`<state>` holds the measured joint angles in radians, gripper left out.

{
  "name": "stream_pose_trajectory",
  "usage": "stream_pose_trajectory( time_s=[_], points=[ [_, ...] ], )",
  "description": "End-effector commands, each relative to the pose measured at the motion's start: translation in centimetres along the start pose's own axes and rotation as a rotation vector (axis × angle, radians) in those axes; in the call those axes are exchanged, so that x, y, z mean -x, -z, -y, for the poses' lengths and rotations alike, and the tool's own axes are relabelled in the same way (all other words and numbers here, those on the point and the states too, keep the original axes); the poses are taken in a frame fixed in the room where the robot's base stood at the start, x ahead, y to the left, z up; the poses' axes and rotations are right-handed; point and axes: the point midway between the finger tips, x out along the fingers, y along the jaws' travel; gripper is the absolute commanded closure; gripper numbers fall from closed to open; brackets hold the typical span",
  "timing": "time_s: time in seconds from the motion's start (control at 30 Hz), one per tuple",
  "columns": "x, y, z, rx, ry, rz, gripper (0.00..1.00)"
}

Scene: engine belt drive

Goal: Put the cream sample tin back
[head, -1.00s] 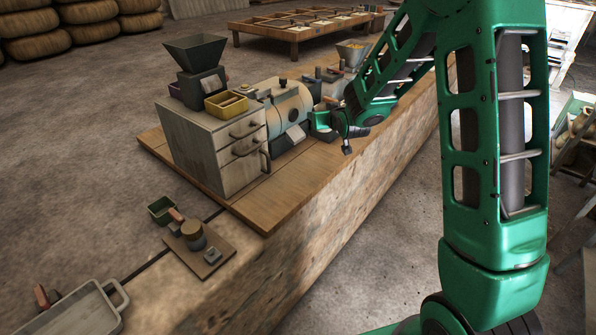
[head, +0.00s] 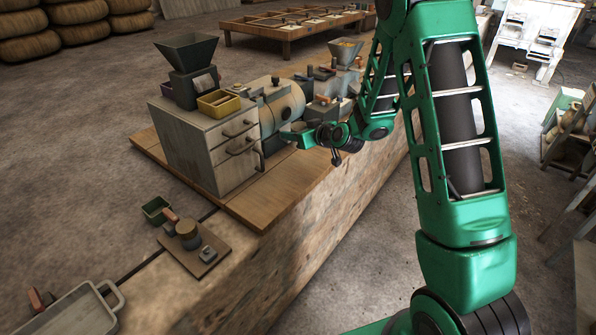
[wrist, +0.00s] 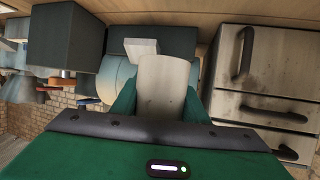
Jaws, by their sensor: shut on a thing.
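In the wrist view a cream tin (wrist: 163,82) stands out between the two green fingers of my gripper (wrist: 160,108), which is shut on it. Its lower part is hidden by the gripper body. In the head view my gripper (head: 293,136) is beside the front of the pale drum machine (head: 283,104), just right of the drawer cabinet (head: 206,148). I cannot make out the tin in the head view.
The drawer cabinet's handles (wrist: 260,107) face the gripper on the right of the wrist view. A hopper grinder (head: 190,75) and a yellow bin (head: 219,103) stand on the cabinet. Small machines (head: 330,85) crowd the bench farther back. The wooden board's front strip (head: 275,195) is clear.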

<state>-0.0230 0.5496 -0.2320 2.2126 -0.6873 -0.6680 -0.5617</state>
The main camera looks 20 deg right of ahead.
Motion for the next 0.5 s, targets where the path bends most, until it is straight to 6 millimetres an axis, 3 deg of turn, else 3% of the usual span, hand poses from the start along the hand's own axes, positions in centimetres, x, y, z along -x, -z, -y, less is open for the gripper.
stream_pose_trajectory(
  time_s=[0.5],
  points=[
    [-2.3,-5.2,0.4,0.010,0.021,-0.008,0.85]
  ],
)
